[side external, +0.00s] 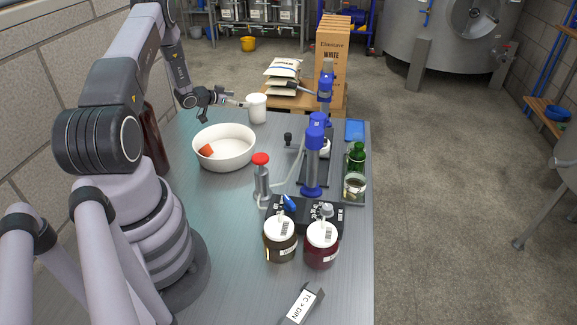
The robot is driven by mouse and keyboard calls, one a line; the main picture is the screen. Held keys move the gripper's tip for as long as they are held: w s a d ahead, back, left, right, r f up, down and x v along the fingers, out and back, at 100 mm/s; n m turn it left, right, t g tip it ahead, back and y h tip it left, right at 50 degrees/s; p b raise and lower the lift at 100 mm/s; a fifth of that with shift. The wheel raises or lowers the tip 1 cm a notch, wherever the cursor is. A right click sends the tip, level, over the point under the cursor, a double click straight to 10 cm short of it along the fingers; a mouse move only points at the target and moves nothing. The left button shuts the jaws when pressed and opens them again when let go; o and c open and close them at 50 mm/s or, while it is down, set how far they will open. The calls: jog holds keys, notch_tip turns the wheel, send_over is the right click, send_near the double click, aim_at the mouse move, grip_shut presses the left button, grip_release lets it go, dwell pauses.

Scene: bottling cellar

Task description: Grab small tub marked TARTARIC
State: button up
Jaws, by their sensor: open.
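A small white tub (257,110) stands upright at the far end of the steel bench. No lettering can be read on it from this side view, so I cannot tell whether it is marked TARTARIC. My gripper (236,101) is open, held low and roughly level, just left of the tub, with its fingers pointing towards it. I cannot tell whether a fingertip touches the tub. Nothing shows between the fingers.
A wide white bowl (224,160) with an orange-red piece inside stands nearer. Blue-topped apparatus (312,160), a red-capped cylinder (261,178) and two lidded jars (281,243) fill the bench's right half. Bare steel (215,215) lies in front of the bowl.

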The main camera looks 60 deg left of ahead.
aim_at(252, 99)
jog(key=x, duration=0.6)
jog(key=shift+w+f, duration=0.15)
jog(key=shift+w, duration=0.2)
jog(key=c, duration=1.1)
jog(key=shift+r, duration=0.2)
